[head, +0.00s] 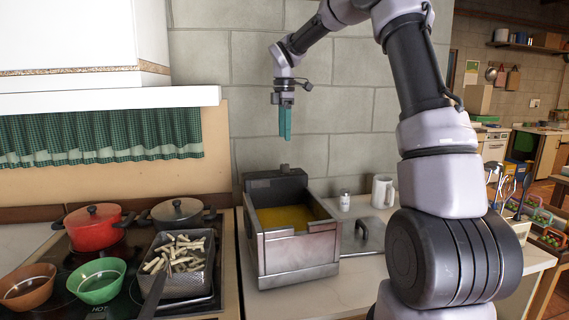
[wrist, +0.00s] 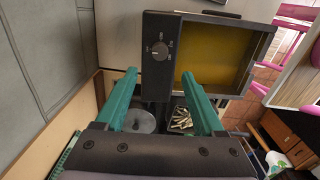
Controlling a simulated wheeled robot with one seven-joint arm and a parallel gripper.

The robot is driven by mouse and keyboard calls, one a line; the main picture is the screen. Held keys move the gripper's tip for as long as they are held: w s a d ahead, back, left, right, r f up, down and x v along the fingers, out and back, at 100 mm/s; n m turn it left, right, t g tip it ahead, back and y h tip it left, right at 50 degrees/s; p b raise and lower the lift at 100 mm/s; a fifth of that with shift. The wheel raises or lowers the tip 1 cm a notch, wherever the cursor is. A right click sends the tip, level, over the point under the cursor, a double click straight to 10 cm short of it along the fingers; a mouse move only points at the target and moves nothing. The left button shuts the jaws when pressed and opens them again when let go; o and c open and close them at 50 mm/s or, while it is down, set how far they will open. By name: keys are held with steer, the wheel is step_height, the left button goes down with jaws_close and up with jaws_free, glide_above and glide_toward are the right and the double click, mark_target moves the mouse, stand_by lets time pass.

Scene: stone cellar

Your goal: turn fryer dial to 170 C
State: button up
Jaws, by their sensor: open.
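The fryer (head: 297,262) is a steel box on the counter with yellow oil (head: 287,217) inside and a dark control head (head: 274,181) at its back. In the wrist view the dark panel shows a round fryer dial (wrist: 159,50) with small marks around it, too small to read. The dial cannot be made out in the head view. My gripper (head: 286,138) has teal fingers and hangs above the back of the fryer, empty. In the wrist view its fingers (wrist: 162,93) are wide apart, and the dial lies beyond their tips, not touched.
A basket of pale fries (head: 178,262) sits on the hob left of the fryer, near a red pot (head: 93,226), a grey pot (head: 177,213) and two bowls. A lid (head: 363,238), a shaker (head: 344,201) and a white mug (head: 383,190) stand right of the fryer. A stone wall is close behind.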

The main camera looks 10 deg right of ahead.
mark_target(285, 165)
step_height(285, 165, down, 11)
steer(key=shift+r, duration=0.15)
stand_by(0.4)
jaws_close()
